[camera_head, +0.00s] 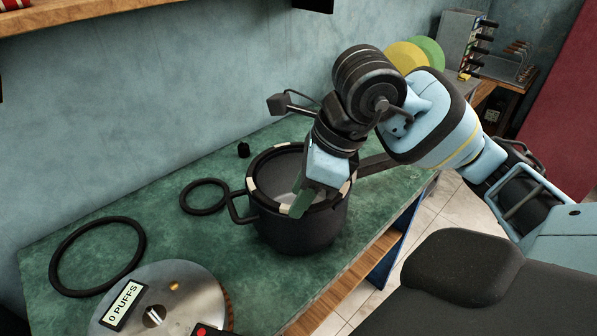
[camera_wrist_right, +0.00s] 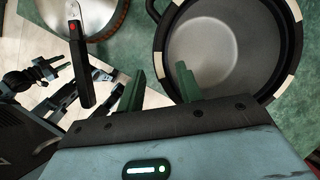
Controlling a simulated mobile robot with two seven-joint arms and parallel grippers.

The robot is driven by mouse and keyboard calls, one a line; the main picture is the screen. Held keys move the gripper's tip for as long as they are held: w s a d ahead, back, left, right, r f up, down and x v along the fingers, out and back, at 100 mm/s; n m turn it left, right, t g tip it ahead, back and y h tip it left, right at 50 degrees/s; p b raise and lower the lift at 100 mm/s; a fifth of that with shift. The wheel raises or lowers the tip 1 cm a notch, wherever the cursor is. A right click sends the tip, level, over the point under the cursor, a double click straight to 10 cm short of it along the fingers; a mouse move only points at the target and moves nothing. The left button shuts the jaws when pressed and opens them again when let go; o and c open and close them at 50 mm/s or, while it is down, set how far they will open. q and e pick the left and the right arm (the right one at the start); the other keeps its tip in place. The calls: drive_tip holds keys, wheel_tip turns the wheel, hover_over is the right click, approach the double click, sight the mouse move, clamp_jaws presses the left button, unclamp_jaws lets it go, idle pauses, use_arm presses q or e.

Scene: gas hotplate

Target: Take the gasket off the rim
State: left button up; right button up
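A dark pot (camera_head: 300,228) stands on the green table; it also shows in the right wrist view (camera_wrist_right: 225,45). A black ring with several cream patches (camera_head: 252,184) sits around its rim; I cannot tell whether this ring is the gasket. My right gripper (camera_head: 306,204) is at the rim on the near side, partly hiding it. In the wrist view its green fingers (camera_wrist_right: 160,84) are apart, one over the pot's opening and the other outside, with the rim's edge near the gap. Nothing is held between them.
A large black ring (camera_head: 60,283) and a smaller black ring (camera_head: 184,206) lie on the table (camera_head: 180,240). A round metal lid (camera_head: 190,290) with a "0 PUFFS" label is at the front left. A small black knob (camera_head: 243,150) stands behind the pot, near the wall.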

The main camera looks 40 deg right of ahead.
drive_tip(key=shift+x, duration=0.8)
clamp_jaws()
drive_tip(key=shift+r, duration=0.15)
